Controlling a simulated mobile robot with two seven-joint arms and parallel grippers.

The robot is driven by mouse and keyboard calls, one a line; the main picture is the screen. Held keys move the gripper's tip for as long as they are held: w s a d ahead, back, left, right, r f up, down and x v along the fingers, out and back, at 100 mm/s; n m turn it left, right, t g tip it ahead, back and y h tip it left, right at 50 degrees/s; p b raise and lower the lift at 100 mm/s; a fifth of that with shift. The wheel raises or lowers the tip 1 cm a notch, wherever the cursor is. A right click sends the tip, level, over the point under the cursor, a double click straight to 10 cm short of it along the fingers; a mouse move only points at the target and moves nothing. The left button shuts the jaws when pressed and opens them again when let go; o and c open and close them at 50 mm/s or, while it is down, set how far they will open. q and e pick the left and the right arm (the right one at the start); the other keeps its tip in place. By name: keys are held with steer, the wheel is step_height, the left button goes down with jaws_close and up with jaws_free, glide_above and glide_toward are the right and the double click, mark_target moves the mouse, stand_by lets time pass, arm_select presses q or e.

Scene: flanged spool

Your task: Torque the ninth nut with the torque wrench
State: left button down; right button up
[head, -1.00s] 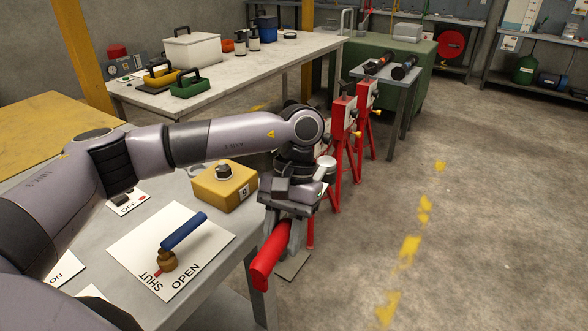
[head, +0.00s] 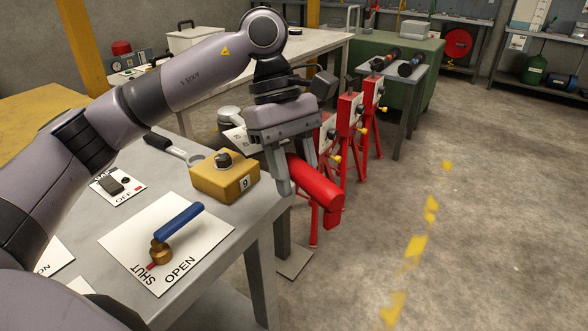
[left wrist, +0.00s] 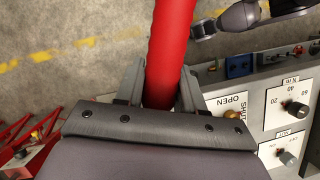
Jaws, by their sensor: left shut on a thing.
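My left gripper (head: 300,180) is shut on a thick red cylinder (head: 318,190) and holds it in the air beyond the bench's right edge. In the left wrist view the red cylinder (left wrist: 170,45) runs up between the two fingers; I cannot tell whether it is part of a tool. A wrench-like tool with a dark handle and ring-like end (head: 178,150) lies on the bench. A yellow box (head: 225,182) with a black knob and a label 9 stands at the bench edge. I cannot make out any nut. A grey arm part, perhaps my right arm, shows in the left wrist view.
A blue-handled valve (head: 178,226) sits on a plate marked SHUT and OPEN on the near bench (head: 215,265). Red stands (head: 350,115) rise just beyond my left gripper. A pale table (head: 320,50) stands behind. The floor to the right is clear.

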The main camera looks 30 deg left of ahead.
arm_select(q)
steer(key=shift+s+r+n, duration=0.1)
steer(key=shift+r+n, duration=0.55)
steer(key=shift+n, duration=0.05)
steer(key=shift+f+t+b, duration=0.3)
steer(key=shift+f+b, duration=0.35)
steer(key=shift+b, duration=0.05)
steer(key=shift+f+b, duration=0.45)
steer(key=shift+f, duration=0.2)
steer(key=shift+r, duration=0.15)
arm_select(e)
steer(key=shift+w+a+f, duration=0.2)
steer(key=shift+w+f, duration=0.05)
steer(key=shift+f, duration=0.3)
steer(key=shift+s+f, duration=0.1)
steer(key=shift+f, duration=0.25)
arm_select(q)
steer(key=shift+f+b, duration=1.9)
steer(key=shift+f, duration=0.5)
arm_select(e)
steer(key=shift+f, duration=1.75)
arm_select(q)
steer(key=shift+s, duration=0.1)
